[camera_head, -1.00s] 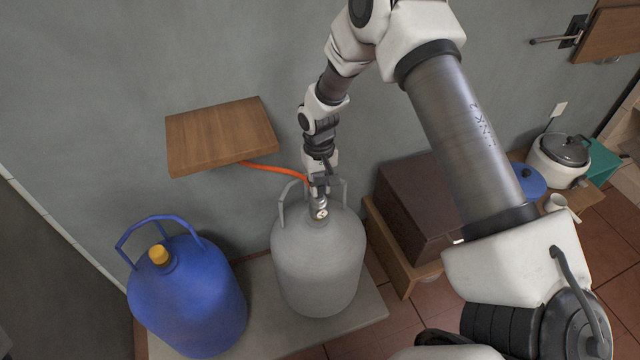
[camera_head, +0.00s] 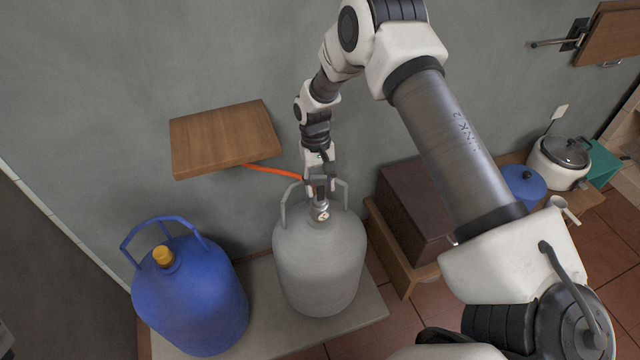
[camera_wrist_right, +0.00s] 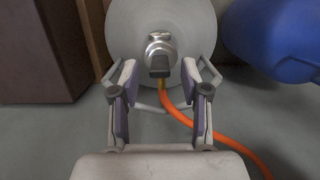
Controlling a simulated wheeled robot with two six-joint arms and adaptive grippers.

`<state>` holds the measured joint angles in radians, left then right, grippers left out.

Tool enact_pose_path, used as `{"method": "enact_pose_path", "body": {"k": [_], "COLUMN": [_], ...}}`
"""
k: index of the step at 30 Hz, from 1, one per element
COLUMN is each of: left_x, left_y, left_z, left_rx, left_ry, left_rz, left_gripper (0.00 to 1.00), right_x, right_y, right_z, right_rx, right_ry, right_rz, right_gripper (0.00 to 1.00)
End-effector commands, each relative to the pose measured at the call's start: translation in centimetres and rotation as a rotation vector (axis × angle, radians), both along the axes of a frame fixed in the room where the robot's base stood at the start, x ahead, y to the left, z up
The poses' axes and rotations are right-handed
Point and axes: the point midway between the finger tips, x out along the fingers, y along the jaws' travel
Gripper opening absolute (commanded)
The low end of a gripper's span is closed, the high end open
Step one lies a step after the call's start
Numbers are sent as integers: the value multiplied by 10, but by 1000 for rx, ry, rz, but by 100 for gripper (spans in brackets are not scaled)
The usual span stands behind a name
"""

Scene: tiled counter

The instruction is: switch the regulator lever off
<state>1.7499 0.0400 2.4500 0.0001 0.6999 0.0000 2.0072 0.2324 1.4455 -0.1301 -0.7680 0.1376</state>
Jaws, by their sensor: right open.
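The grey gas cylinder (camera_head: 318,262) stands upright on a pale slab, with the metal regulator (camera_head: 321,212) on its top. My right gripper (camera_head: 320,190) is at the regulator, between the cylinder's handle posts. In the right wrist view the gripper (camera_wrist_right: 157,82) is open, one finger on each side of the regulator (camera_wrist_right: 160,50). A dark lever (camera_wrist_right: 159,66) lies between the fingertips, with a gap on both sides. An orange hose (camera_wrist_right: 180,125) runs from the regulator. My left gripper is not in view.
A blue cylinder (camera_head: 195,300) with a yellow cap stands to the left. A wooden shelf (camera_head: 225,138) juts from the wall above. A dark brown box (camera_head: 415,205) stands close on the right. A rice cooker (camera_head: 560,160) and blue pot (camera_head: 523,183) sit farther right.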

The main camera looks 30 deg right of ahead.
Motion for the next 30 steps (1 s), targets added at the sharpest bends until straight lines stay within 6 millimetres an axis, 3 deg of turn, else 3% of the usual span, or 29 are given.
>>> {"method": "enact_pose_path", "body": {"k": [4, 15, 20, 30], "left_x": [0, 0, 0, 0], "left_y": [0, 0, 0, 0], "left_z": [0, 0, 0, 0], "left_rx": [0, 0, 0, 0], "left_ry": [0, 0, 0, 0], "left_rz": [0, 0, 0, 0], "left_gripper": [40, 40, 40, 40], "right_x": [5, 23, 25, 25], "right_y": [-1, -5, -6, -6], "right_z": [21, 104, 115, 115], "right_rx": [0, 0, 0, 0], "right_ry": [-4, -2, 0, 0], "right_rz": [0, 0, 0, 0], "right_gripper": [46, 46, 46, 46]}}
